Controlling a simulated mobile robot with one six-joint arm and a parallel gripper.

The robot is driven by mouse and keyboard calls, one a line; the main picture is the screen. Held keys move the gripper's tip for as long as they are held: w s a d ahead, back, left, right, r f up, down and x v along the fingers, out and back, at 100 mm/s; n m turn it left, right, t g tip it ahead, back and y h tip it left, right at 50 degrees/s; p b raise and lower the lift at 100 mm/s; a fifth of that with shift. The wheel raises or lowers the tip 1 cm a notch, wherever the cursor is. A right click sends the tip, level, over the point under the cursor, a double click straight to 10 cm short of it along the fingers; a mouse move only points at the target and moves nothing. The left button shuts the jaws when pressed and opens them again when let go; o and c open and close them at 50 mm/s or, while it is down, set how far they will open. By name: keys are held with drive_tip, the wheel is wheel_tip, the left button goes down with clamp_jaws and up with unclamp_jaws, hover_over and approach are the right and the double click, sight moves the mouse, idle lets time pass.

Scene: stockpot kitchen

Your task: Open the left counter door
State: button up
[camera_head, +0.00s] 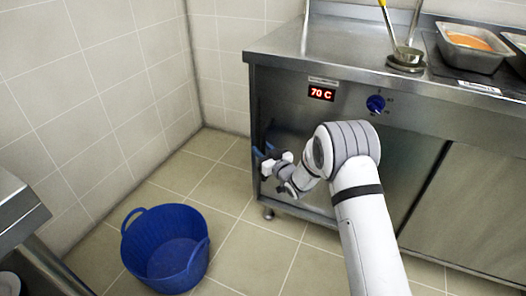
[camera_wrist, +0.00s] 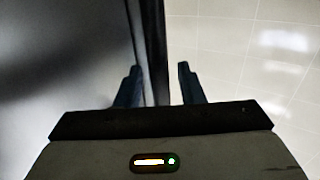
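The left counter door (camera_head: 305,125) is a grey metal panel under the counter's control strip with its red "70 C" display. In the head view my arm covers part of it, and I cannot tell whether it is ajar. My gripper (camera_head: 268,160) is low at the counter's left front edge. In the wrist view my gripper (camera_wrist: 157,78) has two dark fingers standing apart. A dark upright edge (camera_wrist: 153,45) runs between them, with a grey metal surface on its left and floor tiles on its right. I cannot tell whether either finger touches it.
A blue tub (camera_head: 165,250) stands on the tiled floor left of the counter. A second door (camera_head: 470,205) is at the right. Trays (camera_head: 470,48) and a ladle (camera_head: 404,55) are on the counter top. Floor between tub and counter is clear.

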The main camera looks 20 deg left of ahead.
drive_tip(key=shift+c, duration=0.4)
clamp_jaws()
drive_tip(key=shift+d, duration=0.1)
